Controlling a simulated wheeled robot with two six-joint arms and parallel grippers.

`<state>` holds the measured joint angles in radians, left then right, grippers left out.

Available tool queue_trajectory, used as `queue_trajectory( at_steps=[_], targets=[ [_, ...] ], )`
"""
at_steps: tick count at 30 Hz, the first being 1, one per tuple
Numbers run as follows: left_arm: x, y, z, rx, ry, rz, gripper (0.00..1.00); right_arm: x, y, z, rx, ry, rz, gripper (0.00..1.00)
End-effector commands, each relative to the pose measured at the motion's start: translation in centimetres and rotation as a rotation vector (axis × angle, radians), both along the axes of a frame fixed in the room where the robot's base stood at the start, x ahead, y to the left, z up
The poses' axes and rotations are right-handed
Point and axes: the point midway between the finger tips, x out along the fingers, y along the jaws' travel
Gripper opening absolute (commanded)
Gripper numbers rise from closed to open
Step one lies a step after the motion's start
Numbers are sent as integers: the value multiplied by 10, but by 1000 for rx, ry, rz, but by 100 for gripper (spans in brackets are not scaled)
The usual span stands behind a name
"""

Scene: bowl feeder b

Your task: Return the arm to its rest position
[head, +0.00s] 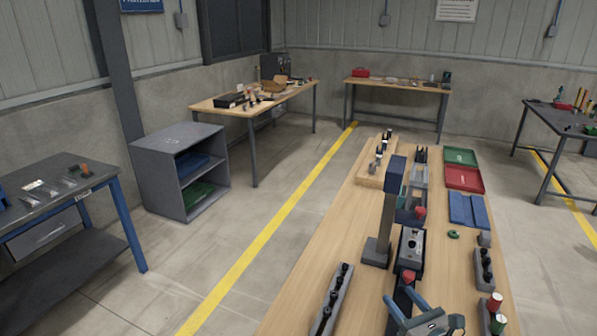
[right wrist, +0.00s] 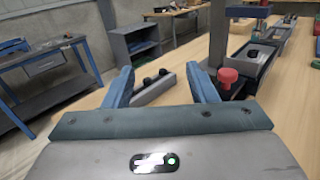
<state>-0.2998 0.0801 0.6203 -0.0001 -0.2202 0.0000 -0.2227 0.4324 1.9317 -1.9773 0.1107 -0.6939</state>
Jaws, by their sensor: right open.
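My right gripper (head: 428,306) shows at the bottom of the head view, over the near part of the wooden bench (head: 306,283). In the right wrist view its two blue fingers (right wrist: 165,88) stand wide apart with nothing held between them. A grey block with black knobs (right wrist: 153,88) lies on the bench beyond the fingertips; it also shows in the head view (head: 331,300). A red knob (right wrist: 228,75) on a dark part stands just right of the right finger in the wrist view. My left gripper is in neither view.
A post with a dark blue top (head: 389,205) rises from the bench. A grey box (head: 411,248) stands beside it. Green (head: 460,156) and red (head: 463,179) trays lie farther back. Small fixtures line the right edge. The bench's left strip is mostly clear.

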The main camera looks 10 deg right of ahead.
Motion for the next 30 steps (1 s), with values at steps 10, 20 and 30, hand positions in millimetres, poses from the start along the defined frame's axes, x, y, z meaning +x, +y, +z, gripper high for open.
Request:
queue_trajectory(
  at_steps=[10, 20, 30],
  targets=[
    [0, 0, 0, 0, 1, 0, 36, -53, -39, 51, 977, -171, -302, 52],
    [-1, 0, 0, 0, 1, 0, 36, -148, -60, -27, 2006, -112, -913, 52],
    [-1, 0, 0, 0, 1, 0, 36, -232, 5, -84, 2432, 124, -1479, 52]
  ],
)
